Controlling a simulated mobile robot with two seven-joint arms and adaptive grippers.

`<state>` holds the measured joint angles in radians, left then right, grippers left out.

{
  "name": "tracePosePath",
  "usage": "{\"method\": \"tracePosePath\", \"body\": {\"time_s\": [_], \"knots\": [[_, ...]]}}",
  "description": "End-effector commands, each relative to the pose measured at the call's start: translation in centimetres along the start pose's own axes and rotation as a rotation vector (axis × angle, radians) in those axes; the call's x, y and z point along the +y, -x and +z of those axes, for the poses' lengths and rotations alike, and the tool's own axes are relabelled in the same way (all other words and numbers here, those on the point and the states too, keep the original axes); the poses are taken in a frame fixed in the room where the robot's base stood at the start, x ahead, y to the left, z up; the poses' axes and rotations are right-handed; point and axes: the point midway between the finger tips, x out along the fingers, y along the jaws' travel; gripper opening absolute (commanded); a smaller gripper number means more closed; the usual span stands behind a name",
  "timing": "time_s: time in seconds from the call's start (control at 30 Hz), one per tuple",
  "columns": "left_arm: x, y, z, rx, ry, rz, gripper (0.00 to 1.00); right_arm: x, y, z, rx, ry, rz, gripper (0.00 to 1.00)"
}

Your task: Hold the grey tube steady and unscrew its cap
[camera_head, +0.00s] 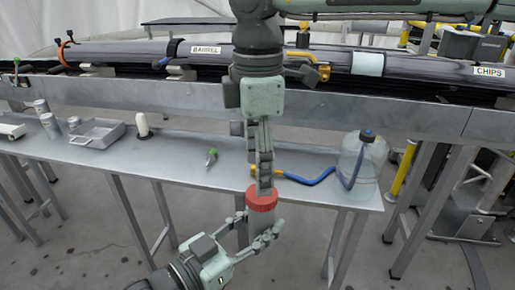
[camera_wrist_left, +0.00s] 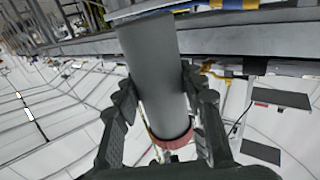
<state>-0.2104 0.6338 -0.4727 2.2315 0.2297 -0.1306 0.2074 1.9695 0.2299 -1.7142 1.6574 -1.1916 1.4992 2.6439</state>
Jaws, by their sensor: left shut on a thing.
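The grey tube (camera_head: 262,220) stands roughly upright in front of the table edge, with its red cap (camera_head: 262,199) on top. My left gripper (camera_head: 250,236) comes in from the lower left and is shut on the tube's body below the cap. The left wrist view shows the grey tube (camera_wrist_left: 157,75) between the two dark fingers (camera_wrist_left: 160,110), with the red cap (camera_wrist_left: 172,140) at its lower end in that picture. My right gripper (camera_head: 264,185) comes down from above, its fingers at the cap. They are seen edge-on, so their grip on the cap is unclear.
Long dark tent bags (camera_head: 120,52) lie on the bench behind.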

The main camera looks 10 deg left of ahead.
Motion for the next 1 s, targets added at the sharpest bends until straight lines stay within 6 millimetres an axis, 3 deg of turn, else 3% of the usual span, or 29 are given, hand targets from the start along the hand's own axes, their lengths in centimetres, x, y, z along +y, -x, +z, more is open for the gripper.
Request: {"method": "tracePosePath", "body": {"time_s": [0.1, 0.3, 0.67, 1.0], "knots": [[0.0, 0.0, -0.1, 0.002, 0.000, 0.000, 0.00, -0.1, -2.0, 0.0, 0.001, 0.001, -0.002, 0.64], [0.0, 0.0, -0.1, 0.002, 0.000, 0.000, 0.00, 0.0, -4.1, -0.1, 0.001, 0.002, -0.001, 0.64], [0.0, 0.0, -0.1, 0.002, 0.000, 0.000, 0.00, 0.0, -4.7, -0.1, 0.002, 0.002, 0.000, 0.64], [0.1, 0.0, -0.1, 0.003, -0.001, 0.001, 0.00, 0.1, -4.7, 0.0, 0.002, 0.001, 0.002, 0.23]]}}
